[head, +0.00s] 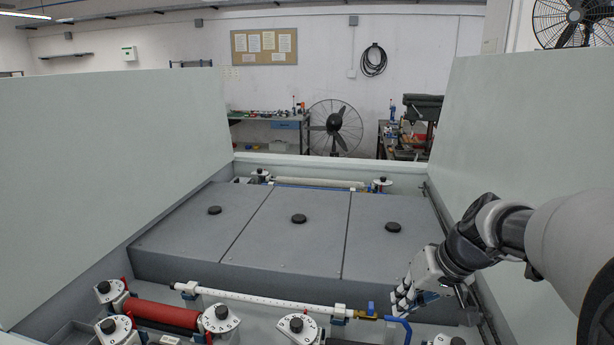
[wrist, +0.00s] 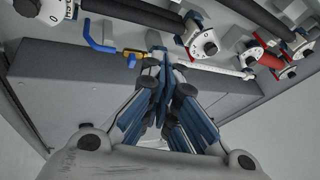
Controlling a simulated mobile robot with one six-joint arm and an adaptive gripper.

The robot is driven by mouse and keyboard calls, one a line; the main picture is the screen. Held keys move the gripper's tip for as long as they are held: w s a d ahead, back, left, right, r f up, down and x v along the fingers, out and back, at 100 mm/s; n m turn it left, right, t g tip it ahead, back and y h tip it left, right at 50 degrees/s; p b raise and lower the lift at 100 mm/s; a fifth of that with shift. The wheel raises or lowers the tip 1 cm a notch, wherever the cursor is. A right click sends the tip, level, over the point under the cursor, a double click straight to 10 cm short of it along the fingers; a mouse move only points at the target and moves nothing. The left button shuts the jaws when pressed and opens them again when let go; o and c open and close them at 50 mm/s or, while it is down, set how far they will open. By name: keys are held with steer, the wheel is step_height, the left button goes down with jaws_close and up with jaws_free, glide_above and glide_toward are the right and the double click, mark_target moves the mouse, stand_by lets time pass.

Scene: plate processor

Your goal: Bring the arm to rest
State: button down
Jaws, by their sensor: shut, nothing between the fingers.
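My gripper (head: 404,301) is at the right end of my arm's reach in the head view, low over the right front of the grey covered box (head: 290,240). In the wrist view my gripper (wrist: 163,62) has its fingertips together with nothing between them. Close to the fingertips in the head view is a blue bent handle (head: 402,326) on the front pipe. The wrist view also shows this handle, left of the fingertips. Whether the fingers touch anything is not clear.
A white pipe (head: 265,298) and a red roller (head: 162,314) with dial knobs (head: 221,319) lie along the front. High pale walls stand left (head: 110,160) and right (head: 535,125). Round black knobs (head: 298,219) rise from the box lids. The space above the lids is free.

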steer(key=s+a+h, duration=0.1)
steer(key=s+a, duration=0.1)
steer(key=s, duration=1.1)
steer(key=s+a+h, duration=0.2)
steer(key=s+a, duration=0.1)
steer(key=s, duration=0.9)
steer(key=shift+s+h, duration=0.3)
steer(key=shift+s, duration=0.05)
